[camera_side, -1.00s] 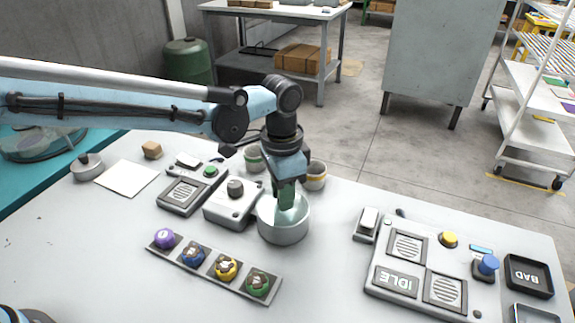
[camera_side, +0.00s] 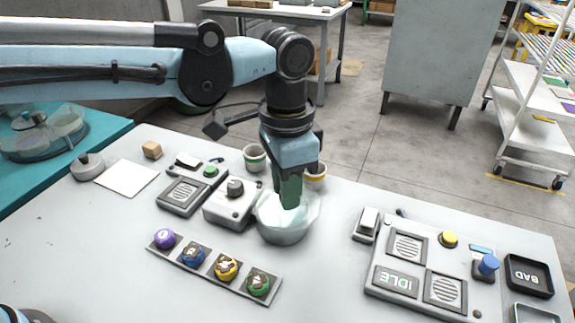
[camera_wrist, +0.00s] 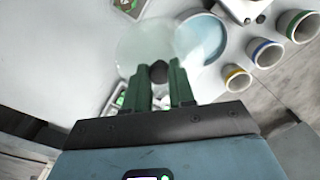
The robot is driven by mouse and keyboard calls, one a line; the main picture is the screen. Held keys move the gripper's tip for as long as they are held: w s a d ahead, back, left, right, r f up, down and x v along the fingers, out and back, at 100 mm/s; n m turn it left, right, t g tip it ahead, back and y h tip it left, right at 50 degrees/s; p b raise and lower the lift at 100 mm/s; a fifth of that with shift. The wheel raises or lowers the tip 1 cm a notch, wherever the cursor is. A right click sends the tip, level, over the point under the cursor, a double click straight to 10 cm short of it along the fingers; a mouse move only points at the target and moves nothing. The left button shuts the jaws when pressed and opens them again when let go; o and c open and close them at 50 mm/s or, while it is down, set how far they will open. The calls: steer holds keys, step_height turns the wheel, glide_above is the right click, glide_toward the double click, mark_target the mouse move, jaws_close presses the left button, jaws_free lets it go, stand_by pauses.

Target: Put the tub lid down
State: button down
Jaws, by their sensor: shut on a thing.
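The tub lid (camera_wrist: 143,43) is a clear, faintly tinted disc with a dark knob (camera_wrist: 158,72). My gripper (camera_wrist: 160,78) is shut on that knob, between its green fingers. In the side view the lid (camera_side: 308,208) hangs over the round pale tub (camera_side: 283,236) and blurs its rim. In the wrist view the lid overlaps only part of the tub (camera_wrist: 207,32), whose light blue inside shows to the right. The lid appears apart from the tub, but the height of the gap is unclear. My gripper also shows in the side view (camera_side: 291,203), pointing down.
A box with a grey knob (camera_side: 230,205) stands just left of the tub. Banded cups (camera_side: 254,157) are behind it. A strip of coloured knobs (camera_side: 213,266) lies in front. The white table is clear between the tub and the IDLE panel (camera_side: 430,268).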

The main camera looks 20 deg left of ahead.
steer(key=s, duration=0.1)
steer(key=s+d+r, duration=0.2)
steer(key=shift+s+d+r, duration=0.15)
steer(key=shift+s+d, duration=0.1)
steer(key=shift+s, duration=0.1)
steer(key=s+d+f+n, duration=0.4)
steer(key=s+d+f, duration=0.1)
steer(key=d, duration=0.4)
steer(key=shift+n, duration=0.3)
steer(key=w+a+f, duration=0.1)
steer(key=w+f, duration=0.1)
steer(key=w, duration=0.1)
steer(key=w+a+f, duration=0.1)
steer(key=w+f, duration=0.1)
steer(key=w, duration=0.2)
steer(key=w+a+f, duration=0.1)
steer(key=w+f, duration=0.1)
steer(key=w, duration=0.2)
steer(key=shift+a+f, duration=0.3)
steer(key=shift+f, duration=1.95)
steer(key=shift+f, duration=0.15)
steer(key=c, duration=1)
jaws_free()
steer(key=shift+o, duration=0.2)
